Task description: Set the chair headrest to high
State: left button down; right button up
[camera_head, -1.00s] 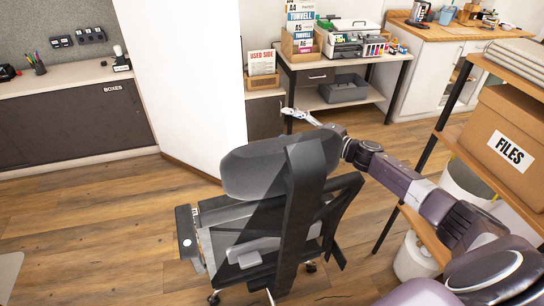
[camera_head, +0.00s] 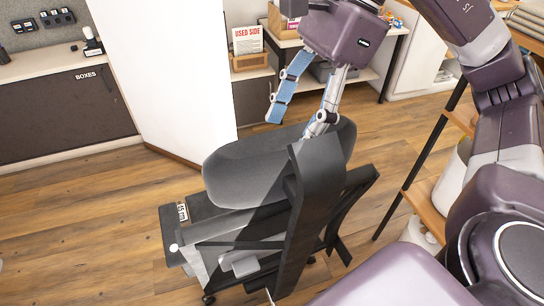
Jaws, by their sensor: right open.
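The office chair stands in the middle of the head view, seen from behind and above. Its grey padded headrest (camera_head: 250,168) sits at the top of a dark upright back post (camera_head: 316,185). My right gripper (camera_head: 293,128) is above the headrest's right part, fingers pointing down and spread apart. One blue-padded finger hangs over the far side of the headrest; the other finger is close to the top of the post. I cannot tell whether either touches. Nothing is between the fingers. My left gripper is out of view.
A white wall panel (camera_head: 170,70) stands behind the chair at the left. A dark cabinet (camera_head: 64,112) runs along the left. A wooden shelf (camera_head: 425,205) with white bins stands close on the right. Plank floor (camera_head: 90,230) is clear left of the chair.

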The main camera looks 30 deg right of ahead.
aim_at(280, 139)
jog(key=shift+s+d+f+h, duration=0.15)
jog(key=shift+d+h, duration=0.15)
jog(key=shift+a+f, duration=0.1)
jog(key=shift+f, duration=0.15)
jog(key=p+x, duration=0.1)
jog(key=x, duration=0.6)
jog(key=shift+a, duration=0.1)
jog(key=shift+c, duration=0.2)
grip_shut()
notch_tip(280, 139, up, 4)
jog(key=shift+s+f+p, duration=0.15)
jog(key=shift+f+p, duration=0.05)
jog(key=shift+p, duration=0.45)
